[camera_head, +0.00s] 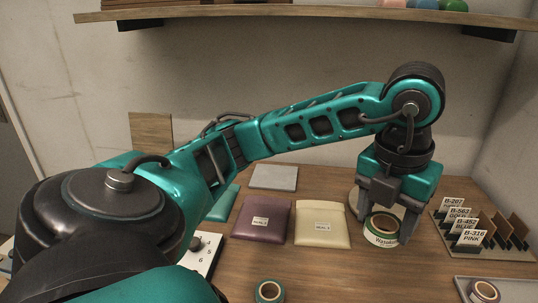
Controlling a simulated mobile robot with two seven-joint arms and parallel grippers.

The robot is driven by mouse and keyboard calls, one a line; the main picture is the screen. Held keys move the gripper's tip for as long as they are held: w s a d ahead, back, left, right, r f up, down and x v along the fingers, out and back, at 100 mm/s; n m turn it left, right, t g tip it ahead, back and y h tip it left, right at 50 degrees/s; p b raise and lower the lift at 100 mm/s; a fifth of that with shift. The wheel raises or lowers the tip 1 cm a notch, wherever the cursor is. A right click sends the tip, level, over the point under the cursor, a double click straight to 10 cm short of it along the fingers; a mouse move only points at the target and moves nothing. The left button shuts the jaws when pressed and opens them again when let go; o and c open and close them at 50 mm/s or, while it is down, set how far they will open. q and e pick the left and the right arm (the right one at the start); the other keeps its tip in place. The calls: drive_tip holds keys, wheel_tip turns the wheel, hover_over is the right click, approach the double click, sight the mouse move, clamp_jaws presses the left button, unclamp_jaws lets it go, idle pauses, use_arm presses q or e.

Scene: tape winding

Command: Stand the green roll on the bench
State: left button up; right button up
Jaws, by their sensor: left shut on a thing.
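A roll with a green band and a pale label (381,236) is between the fingers of my left gripper (386,222), at the right of the head view. The gripper points down and is shut on this roll. The roll stands with its ring opening facing up. I cannot tell whether its underside touches the wooden bench (345,275). A pale round disc (357,199) shows behind the gripper, partly hidden by it. My right gripper is not in view.
A dark green-edged roll (270,291) lies at the front edge, and a pale roll (485,291) sits in a grey tray (520,285). Purple (262,222) and cream pouches (321,227) lie left of the gripper. A labelled card rack (484,234) stands at right.

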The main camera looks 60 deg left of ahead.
use_arm(q)
drive_tip(key=shift+s+a, duration=0.4)
drive_tip(key=shift+s, duration=0.35)
wheel_tip(320, 180, down, 15)
drive_tip(key=shift+f+b, duration=0.2)
drive_tip(key=shift+b, duration=1)
drive_tip(key=shift+f, duration=2.4)
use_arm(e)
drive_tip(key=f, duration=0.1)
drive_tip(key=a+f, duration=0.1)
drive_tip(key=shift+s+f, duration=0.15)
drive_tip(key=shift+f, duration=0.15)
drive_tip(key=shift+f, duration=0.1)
use_arm(q)
drive_tip(key=o, duration=0.6)
drive_tip(key=shift+f+b, duration=0.15)
drive_tip(key=shift+b, duration=0.2)
drive_tip(key=shift+c, duration=0.2)
drive_tip(key=o, duration=0.5)
drive_tip(key=shift+c, duration=0.2)
